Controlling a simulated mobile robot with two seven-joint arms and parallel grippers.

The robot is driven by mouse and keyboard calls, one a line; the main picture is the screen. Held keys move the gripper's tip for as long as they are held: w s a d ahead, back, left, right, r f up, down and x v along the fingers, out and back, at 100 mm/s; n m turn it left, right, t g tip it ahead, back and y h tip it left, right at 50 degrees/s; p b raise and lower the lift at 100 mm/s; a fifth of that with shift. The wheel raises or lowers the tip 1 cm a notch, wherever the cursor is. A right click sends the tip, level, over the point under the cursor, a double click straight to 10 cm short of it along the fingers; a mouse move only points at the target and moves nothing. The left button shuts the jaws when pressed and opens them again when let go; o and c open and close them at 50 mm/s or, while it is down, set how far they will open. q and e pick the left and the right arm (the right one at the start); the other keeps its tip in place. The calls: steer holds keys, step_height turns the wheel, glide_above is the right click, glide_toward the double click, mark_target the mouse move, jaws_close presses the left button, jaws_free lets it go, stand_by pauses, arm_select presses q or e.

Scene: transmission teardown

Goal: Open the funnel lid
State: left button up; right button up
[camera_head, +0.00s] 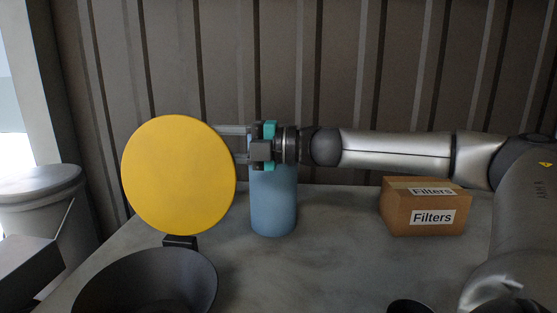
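The funnel lid (178,175) is a round yellow disc. It stands upright on a small dark hinge block (181,242) at the back of the black funnel (146,285), whose mouth shows uncovered at the bottom left. My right gripper (236,144) reaches in from the right at the lid's right edge. Its two fingers are apart, one above the other, with nothing visible between them. The fingertips lie close to or partly behind the lid, and I cannot tell whether they touch it. My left gripper is not in view.
A blue cylinder (273,205) stands on the grey table (335,245) just below my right gripper. A cardboard box labelled Filters (424,207) sits farther right. A dark round object (411,306) shows at the bottom edge. A corrugated wall (400,70) closes the back.

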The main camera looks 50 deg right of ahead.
steer(key=b+v, duration=0.5)
steer(key=v, duration=0.7)
steer(key=shift+s+d+b, duration=0.25)
steer(key=shift+b, duration=0.15)
